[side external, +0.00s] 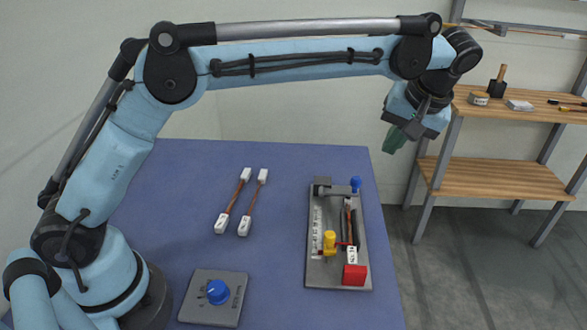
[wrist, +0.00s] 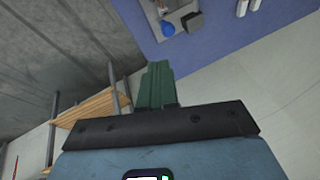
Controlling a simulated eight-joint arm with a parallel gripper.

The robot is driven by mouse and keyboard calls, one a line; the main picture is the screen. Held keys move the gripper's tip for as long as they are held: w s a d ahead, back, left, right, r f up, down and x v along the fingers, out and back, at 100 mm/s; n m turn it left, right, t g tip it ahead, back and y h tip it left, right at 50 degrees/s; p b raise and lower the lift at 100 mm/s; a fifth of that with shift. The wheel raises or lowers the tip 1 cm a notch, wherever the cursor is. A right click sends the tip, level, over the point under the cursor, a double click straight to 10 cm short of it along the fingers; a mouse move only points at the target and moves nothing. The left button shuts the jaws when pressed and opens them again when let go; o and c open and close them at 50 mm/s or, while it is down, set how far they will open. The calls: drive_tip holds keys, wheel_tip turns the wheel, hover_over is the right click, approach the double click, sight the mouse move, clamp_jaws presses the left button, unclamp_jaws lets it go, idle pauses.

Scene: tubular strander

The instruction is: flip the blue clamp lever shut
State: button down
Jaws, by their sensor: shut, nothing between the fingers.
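The clamp lever's blue knob (side external: 355,184) is at the far right corner of a grey fixture plate (side external: 318,278) on the blue table. It also shows near the top of the wrist view (wrist: 167,28). A grey bar lies beside the knob; whether the lever is up or down is too small to tell. My gripper (side external: 393,142), with green fingers, is shut and empty. It is high above and beyond the table's far right corner, well apart from the knob. In the wrist view the green fingers (wrist: 155,82) are together.
The plate also carries a yellow knob (side external: 329,240), a red block (side external: 355,276) and a cable piece with white ends. Two white-ended cables (side external: 236,200) lie left of it. Wooden shelves (side external: 500,176) stand at right.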

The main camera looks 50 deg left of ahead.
drive_tip(key=shift+v, duration=0.9)
drive_tip(key=s+a+r+m+t+h, duration=0.2)
drive_tip(key=s+a+m+t+h, duration=0.15)
drive_tip(key=s+a, duration=0.6)
drive_tip(key=s+a+f+m+t+h, duration=0.1)
drive_tip(key=s+a+f+m+t, duration=0.1)
drive_tip(key=s+a+f, duration=0.3)
drive_tip(key=s+f+m, duration=0.1)
drive_tip(key=s+f, duration=0.2)
drive_tip(key=s, duration=0.2)
drive_tip(key=shift+s, duration=0.35)
